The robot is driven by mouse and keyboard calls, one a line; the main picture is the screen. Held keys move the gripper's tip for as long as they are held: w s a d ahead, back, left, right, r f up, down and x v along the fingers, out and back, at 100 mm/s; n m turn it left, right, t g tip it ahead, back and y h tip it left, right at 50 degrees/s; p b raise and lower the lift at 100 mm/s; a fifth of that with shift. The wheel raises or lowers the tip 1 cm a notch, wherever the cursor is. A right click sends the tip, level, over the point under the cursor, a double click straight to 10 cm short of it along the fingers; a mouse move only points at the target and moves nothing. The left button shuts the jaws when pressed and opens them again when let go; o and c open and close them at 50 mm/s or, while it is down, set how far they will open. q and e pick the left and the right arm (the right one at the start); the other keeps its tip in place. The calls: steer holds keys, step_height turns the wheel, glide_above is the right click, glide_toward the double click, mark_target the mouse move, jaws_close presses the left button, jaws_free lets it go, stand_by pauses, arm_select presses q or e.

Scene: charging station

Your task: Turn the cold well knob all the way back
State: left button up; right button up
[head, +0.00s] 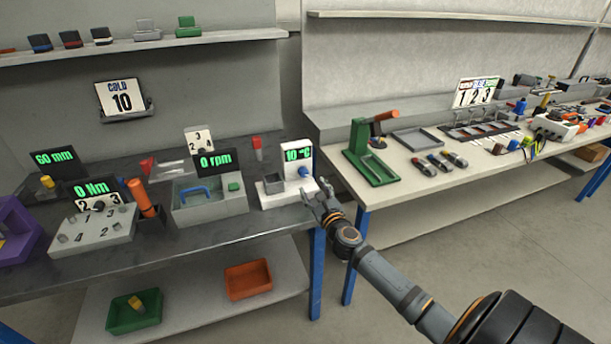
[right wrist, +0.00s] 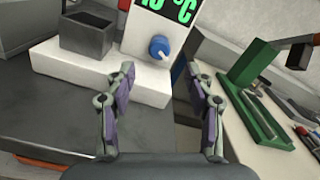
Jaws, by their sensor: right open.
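The cold well (head: 287,187) is a white block with a grey open box and an upright panel reading 10 °C, at the right end of the dark bench. Its blue knob (head: 304,172) sits low on the panel. In the right wrist view the knob (right wrist: 159,47) has a white mark and lies ahead, between the lines of the two fingers. My right gripper (head: 323,202) is open and empty, in front of the well and apart from the knob; its fingers show in the right wrist view (right wrist: 165,92). A card (head: 121,98) reads COLD 10. My left gripper is not in view.
A grey box station (head: 209,202) reading 0 rpm stands left of the well. A green press-like stand (head: 368,160) is on the white bench to the right. A gap separates the two benches.

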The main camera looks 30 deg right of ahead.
mark_target(305, 174)
steer(key=x, duration=0.8)
steer(key=shift+w+a, duration=0.1)
jaws_close()
steer(key=shift+n, duration=0.3)
